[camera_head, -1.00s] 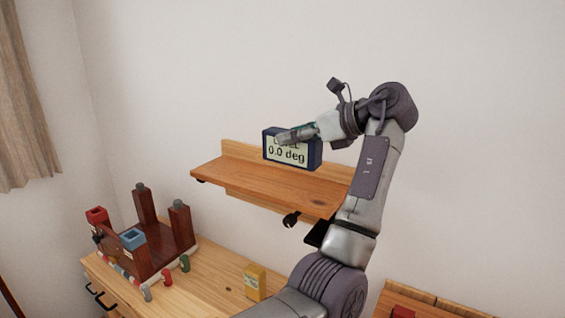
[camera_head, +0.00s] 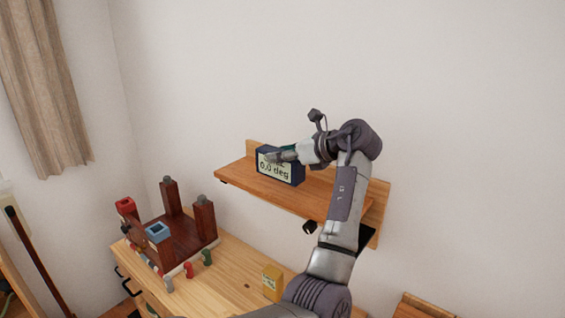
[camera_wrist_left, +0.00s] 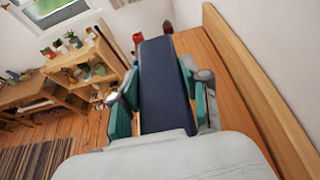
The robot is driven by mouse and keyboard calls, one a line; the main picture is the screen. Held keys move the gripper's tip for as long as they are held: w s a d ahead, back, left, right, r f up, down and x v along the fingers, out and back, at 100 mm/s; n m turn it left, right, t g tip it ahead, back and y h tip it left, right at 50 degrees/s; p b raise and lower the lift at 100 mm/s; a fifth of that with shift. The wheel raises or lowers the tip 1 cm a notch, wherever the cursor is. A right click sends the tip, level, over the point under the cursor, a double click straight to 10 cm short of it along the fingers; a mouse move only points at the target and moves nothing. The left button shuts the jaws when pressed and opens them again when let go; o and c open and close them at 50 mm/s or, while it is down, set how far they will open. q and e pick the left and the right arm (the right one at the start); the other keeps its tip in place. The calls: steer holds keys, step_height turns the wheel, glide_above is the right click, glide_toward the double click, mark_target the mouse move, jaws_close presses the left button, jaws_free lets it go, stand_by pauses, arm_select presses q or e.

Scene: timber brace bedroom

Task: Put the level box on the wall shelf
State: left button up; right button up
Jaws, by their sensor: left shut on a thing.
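The level box (camera_head: 280,175) is dark blue with a pale display reading 0.0 deg. My left gripper (camera_head: 279,157) is shut on its upper part. The box is upright at the wall shelf (camera_head: 248,186), a wooden board with a back rail; its bottom appears at the board surface, though contact is hard to be sure of. In the left wrist view the box (camera_wrist_left: 163,85) lies between the two green-padded fingers of the gripper (camera_wrist_left: 160,98), with the shelf board (camera_wrist_left: 228,110) beside and below it. My right gripper is not in view.
Below the shelf a wooden bench (camera_head: 225,270) carries a dark red wooden frame (camera_head: 180,240) with posts, small coloured pegs (camera_head: 190,270) and a yellow box (camera_head: 272,282). The shelf's back rail (camera_wrist_left: 250,80) runs close beside the gripper. The shelf's left end is bare.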

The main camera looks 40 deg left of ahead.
mark_target(282, 168)
arm_select(q)
step_height(282, 168, down, 2)
steer(key=shift+s+d+f+p, duration=0.1)
steer(key=shift+f+p, duration=0.1)
steer(key=shift+p, duration=0.3)
steer(key=shift+f, duration=0.45)
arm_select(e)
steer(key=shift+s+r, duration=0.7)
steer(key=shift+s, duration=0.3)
arm_select(q)
steer(key=shift+f, duration=0.15)
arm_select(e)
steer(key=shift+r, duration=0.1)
arm_select(q)
steer(key=o, duration=0.9)
steer(key=shift+f, duration=0.15)
steer(key=o, duration=0.4)
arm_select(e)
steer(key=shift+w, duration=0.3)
